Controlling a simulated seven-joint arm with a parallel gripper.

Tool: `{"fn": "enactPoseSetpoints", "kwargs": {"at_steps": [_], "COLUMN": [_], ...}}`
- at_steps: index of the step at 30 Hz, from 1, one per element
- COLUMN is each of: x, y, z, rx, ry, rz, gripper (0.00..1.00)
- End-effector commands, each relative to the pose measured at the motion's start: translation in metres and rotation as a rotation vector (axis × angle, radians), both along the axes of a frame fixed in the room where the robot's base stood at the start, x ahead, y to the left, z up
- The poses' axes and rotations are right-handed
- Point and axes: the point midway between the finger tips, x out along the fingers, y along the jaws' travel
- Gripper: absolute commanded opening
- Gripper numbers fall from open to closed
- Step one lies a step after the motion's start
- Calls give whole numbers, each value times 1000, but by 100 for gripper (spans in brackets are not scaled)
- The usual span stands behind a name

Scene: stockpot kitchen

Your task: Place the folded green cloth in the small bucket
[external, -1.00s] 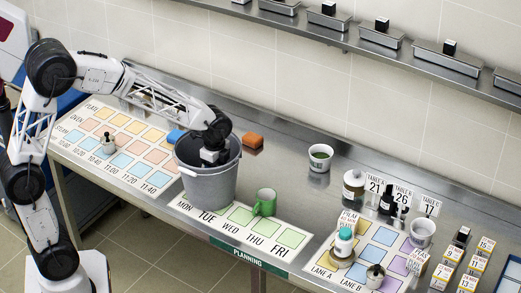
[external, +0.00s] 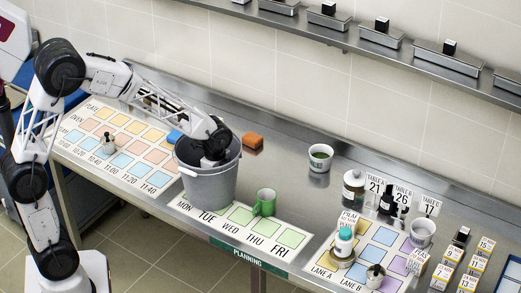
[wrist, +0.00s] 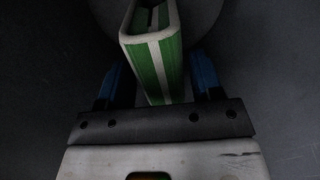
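The folded green cloth (wrist: 158,62), green with white bands, stands inside the large grey bucket (external: 208,187). It shows only in the wrist view; the bucket wall hides it in the external view. My gripper (wrist: 162,85) is down inside this bucket, with its blue fingers apart on either side of the cloth. Dark gaps show between the cloth and the fingers, so it looks open and not clamped. A small white bucket-like tub (external: 319,165) with something green inside stands to the right, towards the back. Another small white tub (external: 422,240) stands further right.
Bottles (external: 352,190) and number cards crowd the right side. The counter between the orange block and the first tub is clear.

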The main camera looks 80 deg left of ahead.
Motion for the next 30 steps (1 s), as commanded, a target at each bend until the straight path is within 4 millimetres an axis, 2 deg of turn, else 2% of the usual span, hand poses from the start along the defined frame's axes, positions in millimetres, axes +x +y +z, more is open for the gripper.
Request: {"fn": "enactPoseSetpoints", "kwargs": {"at_steps": [1,2,11,17,23,30], "x": [0,0,0,0,0,0], "y": [0,0,0,0,0,0], "z": [0,0,0,8,28,66], "rx": [0,0,0,0,1,1], "ry": [0,0,0,-1,-2,-2], "rz": [0,0,0,0,0,0], "gripper": [68,72,72,72,72,72]}}
